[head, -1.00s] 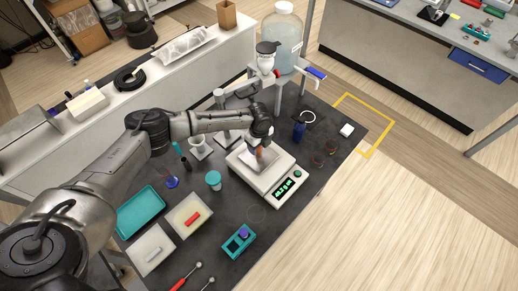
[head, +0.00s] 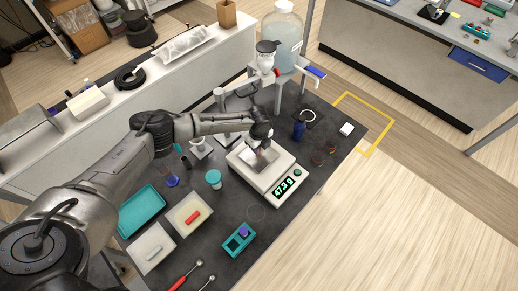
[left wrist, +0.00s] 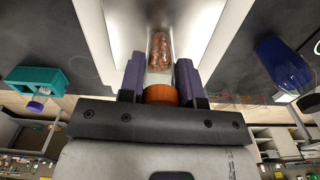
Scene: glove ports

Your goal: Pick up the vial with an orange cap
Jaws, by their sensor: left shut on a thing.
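The vial (left wrist: 159,52) has an orange cap (left wrist: 160,95) and clear walls with brown lumpy contents. My left gripper (left wrist: 160,80) is shut on it, its purple fingers on either side just beyond the cap. In the head view, my left gripper (head: 262,150) is low over the pan of a white balance (head: 260,179), and it mostly hides the vial there. I cannot tell whether the vial touches the pan. The balance's green display appears to read 47.3 g. My right gripper is not in view.
A dark blue bottle (head: 299,129) stands right of the balance, and a teal-lidded jar (head: 213,178) stands left of it. A teal block (head: 239,241), two pale trays and a teal tray (head: 142,210) lie nearer. A large clear carboy (head: 283,36) stands behind.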

